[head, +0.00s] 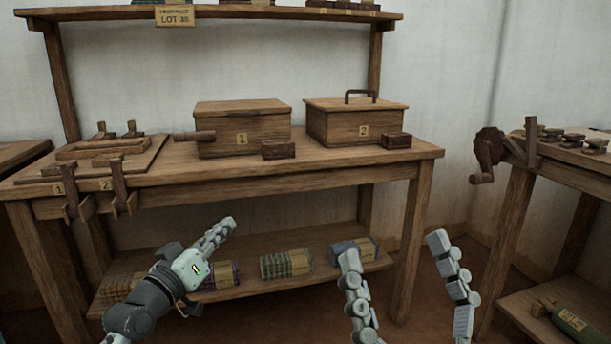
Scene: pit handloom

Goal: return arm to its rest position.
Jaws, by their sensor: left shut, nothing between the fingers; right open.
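My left arm comes in from the lower left, and its gripper (222,230) is shut and empty. It shows in front of the table's lower shelf, pointing up and to the right. My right gripper (395,248) is at the bottom right of centre. Its two jointed fingers stand wide apart and point up, with nothing between them. The rest of my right arm is out of view below. Neither gripper is seen holding anything.
A wooden table (325,178) carries box 1 (243,135), box 2 (357,128) and a board with clamps (95,165). Several bundles (287,264) lie on its lower shelf. A side bench (575,175) with a crank (486,153) stands right. Floor shows between them.

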